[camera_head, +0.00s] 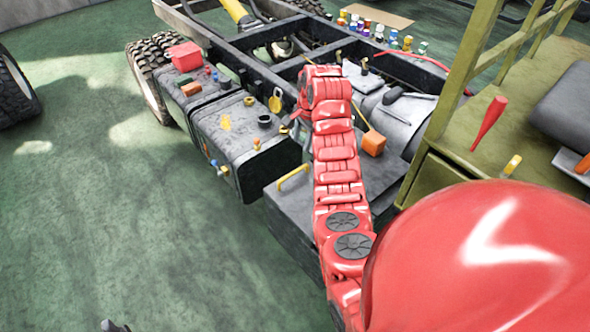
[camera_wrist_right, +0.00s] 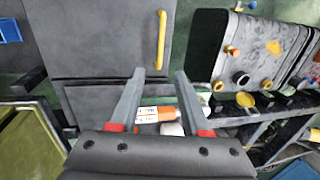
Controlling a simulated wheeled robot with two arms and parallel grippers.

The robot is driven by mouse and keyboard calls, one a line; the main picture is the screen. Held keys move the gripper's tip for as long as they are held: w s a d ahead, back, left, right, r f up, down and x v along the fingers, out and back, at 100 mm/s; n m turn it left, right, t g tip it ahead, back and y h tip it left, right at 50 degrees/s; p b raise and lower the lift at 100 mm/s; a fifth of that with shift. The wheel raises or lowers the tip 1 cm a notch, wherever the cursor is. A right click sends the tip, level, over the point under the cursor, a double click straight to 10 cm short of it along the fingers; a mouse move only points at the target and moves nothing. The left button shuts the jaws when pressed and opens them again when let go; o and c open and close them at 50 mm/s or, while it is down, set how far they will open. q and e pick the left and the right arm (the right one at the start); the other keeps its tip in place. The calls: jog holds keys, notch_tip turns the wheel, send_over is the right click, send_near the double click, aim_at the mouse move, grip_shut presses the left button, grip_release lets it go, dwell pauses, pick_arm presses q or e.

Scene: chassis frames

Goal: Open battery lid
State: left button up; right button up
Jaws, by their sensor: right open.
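The battery box lid (camera_head: 285,200) is a flat dark grey cover on the near side of the chassis, lying closed. Its yellow handle (camera_head: 293,178) runs along the edge by the fuel tank. The lid (camera_wrist_right: 95,40) and handle (camera_wrist_right: 161,40) also show in the right wrist view. My right gripper (camera_head: 298,118) is mostly hidden by its red arm in the head view. In the wrist view its fingers (camera_wrist_right: 158,74) are apart and empty, just below the handle in the picture, not touching it. A small dark tip at the head view's bottom edge may be my left gripper.
A black tank (camera_head: 245,140) with caps stands beside the box. An orange block (camera_head: 373,143) lies past my arm. An olive cab frame (camera_head: 440,165) stands at right. Several small bottles (camera_head: 393,40) stand behind the chassis. The green floor (camera_head: 90,220) at left is clear.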

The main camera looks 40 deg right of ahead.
jog(key=b, duration=0.5)
send_near(294, 172)
jog(key=f, duration=0.1)
jog(key=f+p, duration=0.1)
jog(key=f, duration=0.1)
jog(key=w+f+p, duration=0.1)
jog(key=f, duration=0.1)
jog(key=shift+f, duration=0.2)
jog(key=shift+w+f, duration=0.15)
jog(key=shift+f, duration=0.5)
jog(key=shift+w+f, duration=0.15)
jog(key=shift+f, duration=0.45)
grip_shut()
